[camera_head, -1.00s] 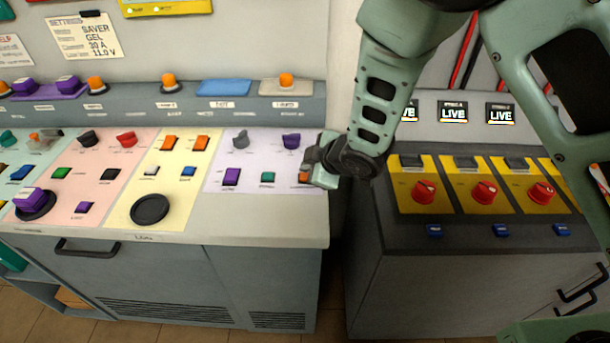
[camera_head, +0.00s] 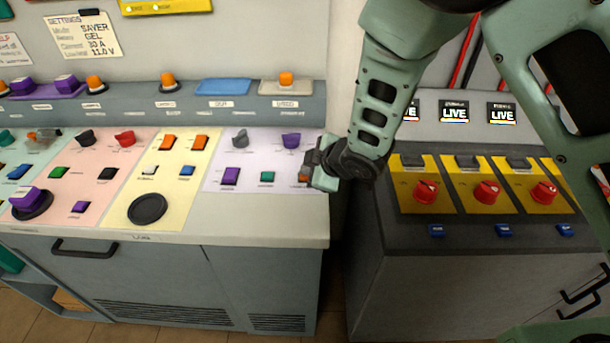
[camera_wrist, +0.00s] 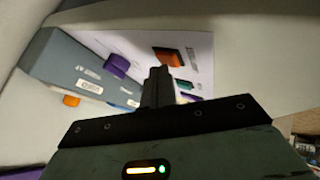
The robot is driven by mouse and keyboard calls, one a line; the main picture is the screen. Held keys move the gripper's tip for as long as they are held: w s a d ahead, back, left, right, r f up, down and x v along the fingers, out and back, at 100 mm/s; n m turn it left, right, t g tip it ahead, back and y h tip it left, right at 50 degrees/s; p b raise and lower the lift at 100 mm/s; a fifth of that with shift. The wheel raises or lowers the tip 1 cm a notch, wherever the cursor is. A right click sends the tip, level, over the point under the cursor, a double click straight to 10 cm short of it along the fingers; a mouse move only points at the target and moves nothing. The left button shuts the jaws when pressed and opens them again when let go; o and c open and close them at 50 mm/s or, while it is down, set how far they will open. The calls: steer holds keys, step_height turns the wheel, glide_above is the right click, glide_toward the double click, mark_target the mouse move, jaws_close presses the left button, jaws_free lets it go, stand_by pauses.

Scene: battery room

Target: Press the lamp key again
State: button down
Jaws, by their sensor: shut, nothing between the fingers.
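On the lavender panel (camera_head: 215,186) there is a row of keys: a purple key (camera_head: 230,176), a teal key (camera_head: 267,176) and an orange key (camera_head: 303,177) at the right end. The key labels are too blurred to read, so I cannot tell by label which is the lamp key. My gripper (camera_head: 318,172) is shut and empty at the orange key, partly covering it. In the wrist view the shut fingers (camera_wrist: 157,84) point at the panel, close to the orange key (camera_wrist: 169,56). The teal key (camera_wrist: 185,85) is beside them. I cannot tell whether they touch the orange key.
A grey knob (camera_head: 240,140) and a purple knob (camera_head: 291,141) stand behind the keys. An orange piece (camera_head: 286,78) sits on a beige pad on the ledge. To the right, beyond a gap, a dark cabinet (camera_head: 400,232) carries red knobs (camera_head: 425,191).

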steer(key=shift+f, duration=0.25)
steer(key=shift+r, duration=0.15)
stand_by(0.4)
steer(key=shift+r+p, duration=0.35)
steer(key=shift+r, duration=0.35)
steer(key=shift+r, duration=0.1)
steer(key=shift+r+p, duration=1.6)
steer(key=shift+r, duration=0.8)
